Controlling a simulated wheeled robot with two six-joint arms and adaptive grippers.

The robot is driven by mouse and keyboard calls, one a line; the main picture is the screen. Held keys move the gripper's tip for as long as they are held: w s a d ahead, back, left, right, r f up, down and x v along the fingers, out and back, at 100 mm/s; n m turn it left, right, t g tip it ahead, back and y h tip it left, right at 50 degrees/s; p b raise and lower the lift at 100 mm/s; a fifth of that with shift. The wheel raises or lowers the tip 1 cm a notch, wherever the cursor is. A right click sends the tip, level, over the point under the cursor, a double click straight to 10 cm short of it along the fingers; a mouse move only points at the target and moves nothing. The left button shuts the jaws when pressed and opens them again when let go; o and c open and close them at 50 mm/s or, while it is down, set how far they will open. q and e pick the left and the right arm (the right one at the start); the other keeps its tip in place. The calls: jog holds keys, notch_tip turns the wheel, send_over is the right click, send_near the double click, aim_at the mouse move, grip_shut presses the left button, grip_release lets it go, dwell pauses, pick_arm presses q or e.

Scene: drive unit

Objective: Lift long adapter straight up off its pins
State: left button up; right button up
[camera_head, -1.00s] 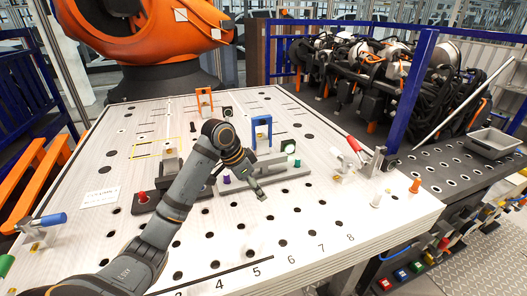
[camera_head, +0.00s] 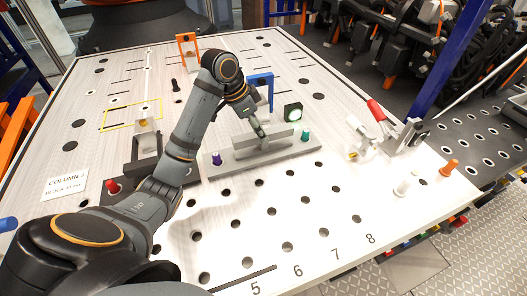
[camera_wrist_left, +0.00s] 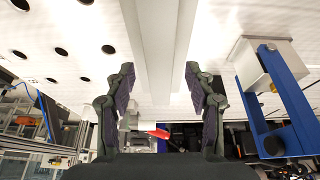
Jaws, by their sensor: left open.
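The long adapter (camera_head: 280,151) is a grey bar with a raised rib, lying on the perforated white table between a purple pin (camera_head: 217,158) and a green pin (camera_head: 305,135). My left gripper (camera_head: 261,133) is over its middle, partly covering the rib. In the left wrist view the adapter (camera_wrist_left: 158,35) runs as a long grey strip from the top between the two fingers of the left gripper (camera_wrist_left: 160,85). The fingers are open, one on each side, with visible gaps to the strip. Whether they are level with the rib is unclear. My right gripper is not in view.
A blue arch (camera_head: 262,80) stands just behind the adapter; it is close to one finger in the wrist view (camera_wrist_left: 285,110). A dark box with a lit face (camera_head: 293,112) stands behind the green pin. A red-handled clamp (camera_head: 378,112) is to the right. The front table is clear.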

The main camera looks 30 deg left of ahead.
pick_arm(q)
jog(key=shift+w+d+f+b, duration=0.15)
jog(key=shift+f+b, duration=0.25)
jog(key=shift+f, duration=0.2)
jog(key=p+x, duration=0.1)
jog(key=x, duration=0.2)
jog(key=shift+f, duration=0.1)
jog(key=shift+w+f, duration=0.1)
jog(key=shift+f, duration=0.1)
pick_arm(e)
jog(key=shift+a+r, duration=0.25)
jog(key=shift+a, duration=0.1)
pick_arm(q)
jog(key=c, duration=0.5)
grip_shut()
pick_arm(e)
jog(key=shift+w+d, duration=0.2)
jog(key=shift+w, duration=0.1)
pick_arm(q)
jog(key=shift+w+r, duration=0.1)
jog(key=shift+r, duration=0.05)
